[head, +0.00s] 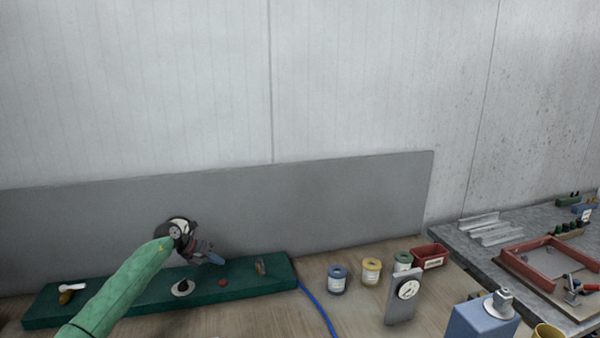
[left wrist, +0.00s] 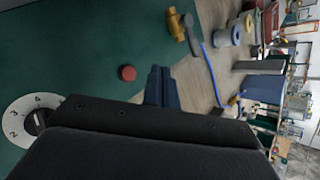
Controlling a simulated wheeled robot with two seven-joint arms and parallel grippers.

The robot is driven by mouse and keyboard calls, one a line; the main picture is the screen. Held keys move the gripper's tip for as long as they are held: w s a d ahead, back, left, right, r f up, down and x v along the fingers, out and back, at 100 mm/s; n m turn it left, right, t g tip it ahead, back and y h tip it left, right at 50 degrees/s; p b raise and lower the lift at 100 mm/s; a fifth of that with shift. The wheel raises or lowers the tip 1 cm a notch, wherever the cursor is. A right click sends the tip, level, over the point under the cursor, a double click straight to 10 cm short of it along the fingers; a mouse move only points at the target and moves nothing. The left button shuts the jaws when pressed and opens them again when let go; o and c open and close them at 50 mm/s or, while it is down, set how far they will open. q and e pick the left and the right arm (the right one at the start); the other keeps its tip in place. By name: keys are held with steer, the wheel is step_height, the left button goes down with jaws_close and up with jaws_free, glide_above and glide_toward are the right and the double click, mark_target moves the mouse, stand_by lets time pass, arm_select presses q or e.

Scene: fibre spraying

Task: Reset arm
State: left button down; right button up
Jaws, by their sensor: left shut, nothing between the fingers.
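My left arm, in a green sleeve, comes in from the lower left of the head view. Its gripper (head: 212,258) hangs above the dark green panel (head: 245,290), pointing down and right. In the left wrist view the gripper's fingers (left wrist: 160,86) are shut together with nothing between them. A red button (head: 222,282) and a white dial (head: 183,287) are on the panel below; the button (left wrist: 127,73) and the numbered dial (left wrist: 32,122) also show in the left wrist view. The fingers appear clear of both. My right gripper is not in view.
A grey board (head: 330,205) stands behind the panel. A blue spool (head: 338,280), a yellow spool (head: 371,272), a red bin (head: 431,257) and an upright grey plate (head: 402,308) stand to the right. A blue hose (head: 318,305) crosses the wooden table. A metal table (head: 465,250) is at far right.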

arm_select(q)
steer(key=shift+r, duration=1.5)
